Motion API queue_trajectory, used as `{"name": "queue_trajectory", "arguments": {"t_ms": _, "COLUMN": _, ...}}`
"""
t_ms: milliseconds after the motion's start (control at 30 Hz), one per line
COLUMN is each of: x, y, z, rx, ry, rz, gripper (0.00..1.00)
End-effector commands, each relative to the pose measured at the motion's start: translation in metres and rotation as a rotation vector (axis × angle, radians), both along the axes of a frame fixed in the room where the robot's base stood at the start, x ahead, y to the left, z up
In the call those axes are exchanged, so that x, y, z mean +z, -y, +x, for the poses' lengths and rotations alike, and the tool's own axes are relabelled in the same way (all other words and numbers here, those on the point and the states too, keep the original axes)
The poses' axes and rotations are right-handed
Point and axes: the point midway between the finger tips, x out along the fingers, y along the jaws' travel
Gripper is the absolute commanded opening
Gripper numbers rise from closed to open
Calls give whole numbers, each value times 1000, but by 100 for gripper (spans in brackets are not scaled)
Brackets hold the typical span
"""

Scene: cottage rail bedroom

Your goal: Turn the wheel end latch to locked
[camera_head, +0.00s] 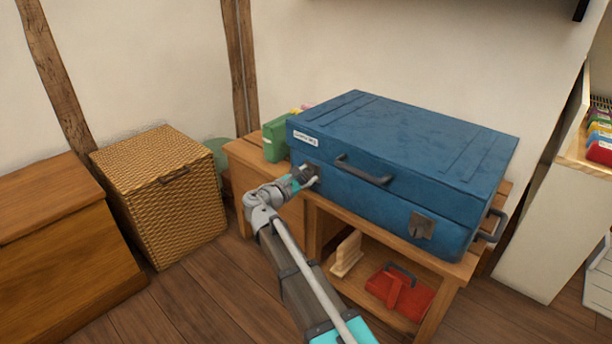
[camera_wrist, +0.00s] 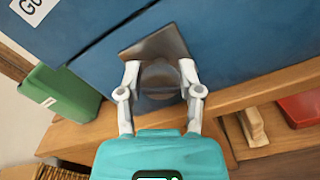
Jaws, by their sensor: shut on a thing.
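A large blue case (camera_head: 400,150) lies flat on a wooden bench, with a dark carry handle (camera_head: 364,170) in the middle of its front. My gripper (camera_head: 306,176) is at the left end of that front. In the wrist view my gripper (camera_wrist: 159,78) is shut on the turning piece of a metal latch (camera_wrist: 158,50), one finger on each side. The latch plate lies across the seam between lid and body. A second metal latch (camera_head: 421,226) sits near the right end, with nothing touching it. I see no wheels, and the grasped latch is mostly hidden in the head view.
The wooden bench (camera_head: 245,158) has a lower shelf with a red object (camera_head: 400,295) and a small wooden piece (camera_head: 348,254). A green box (camera_head: 275,140) stands just left of the case. A wicker basket (camera_head: 165,205) and wooden chest (camera_head: 50,245) stand further left.

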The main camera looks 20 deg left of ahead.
Motion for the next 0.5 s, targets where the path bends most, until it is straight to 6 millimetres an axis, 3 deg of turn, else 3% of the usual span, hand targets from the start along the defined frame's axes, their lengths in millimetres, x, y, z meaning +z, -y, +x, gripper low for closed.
{"name": "queue_trajectory", "arguments": {"t_ms": 500, "x": -1, "y": 2, "z": 1, "rx": 0, "ry": 188, "rz": 453, "gripper": 0}}
